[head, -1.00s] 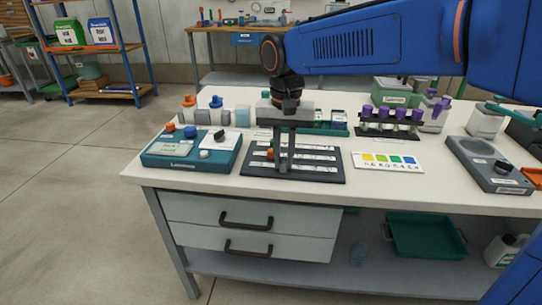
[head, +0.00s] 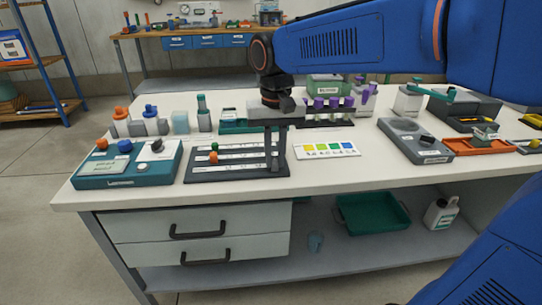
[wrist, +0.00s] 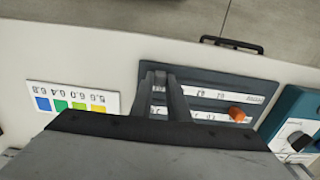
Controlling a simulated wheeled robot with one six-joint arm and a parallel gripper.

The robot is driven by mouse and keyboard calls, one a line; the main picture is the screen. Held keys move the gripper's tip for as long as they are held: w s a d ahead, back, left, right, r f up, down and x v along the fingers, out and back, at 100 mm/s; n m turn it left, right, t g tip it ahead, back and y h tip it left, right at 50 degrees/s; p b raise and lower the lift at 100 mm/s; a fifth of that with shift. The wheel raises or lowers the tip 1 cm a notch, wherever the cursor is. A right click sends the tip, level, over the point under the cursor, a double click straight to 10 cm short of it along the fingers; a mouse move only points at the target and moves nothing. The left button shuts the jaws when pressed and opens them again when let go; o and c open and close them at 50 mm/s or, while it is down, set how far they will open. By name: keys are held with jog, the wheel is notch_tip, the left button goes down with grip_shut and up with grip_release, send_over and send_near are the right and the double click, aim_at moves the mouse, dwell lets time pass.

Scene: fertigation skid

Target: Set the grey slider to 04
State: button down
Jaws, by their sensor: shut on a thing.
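The slider panel (head: 235,177) is a dark plate on the white bench with several pale scale strips. An orange knob (head: 213,158) and a green knob (head: 214,147) stand on its strips left of middle. The orange knob (wrist: 237,114) also shows in the wrist view. My gripper (head: 274,167) points down at the right end of the panel, over the strip nearest the front. It is shut on what seems to be the grey slider, which its fingers hide. In the wrist view the fingers (wrist: 163,82) cover that end of the strip. I cannot read the value there.
A teal instrument box (head: 130,165) stands left of the panel. A colour chart card (head: 326,149) lies close to its right. Purple-capped vials (head: 332,104) stand behind my gripper. A grey device (head: 415,140) is further right. The bench's front edge is clear.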

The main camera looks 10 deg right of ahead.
aim_at(277, 161)
jog(key=shift+d, duration=0.1)
jog(key=c, duration=1.7)
grip_release()
jog(key=shift+d, duration=0.15)
jog(key=shift+r, duration=0.1)
notch_tip(277, 161, up, 17)
jog(key=shift+r, duration=0.1)
jog(key=s+d+f+t, duration=0.1)
jog(key=s+d+f, duration=0.4)
jog(key=f, duration=0.3)
jog(key=s+d+f+t, duration=0.2)
jog(key=s+d+f, duration=0.3)
jog(key=s+f, duration=0.2)
jog(key=s+d+f+t, duration=0.1)
jog(key=s+d+f, duration=0.5)
jog(key=f, duration=0.4)
jog(key=shift+s+n+t, duration=0.1)
jog(key=shift+n+t, duration=0.3)
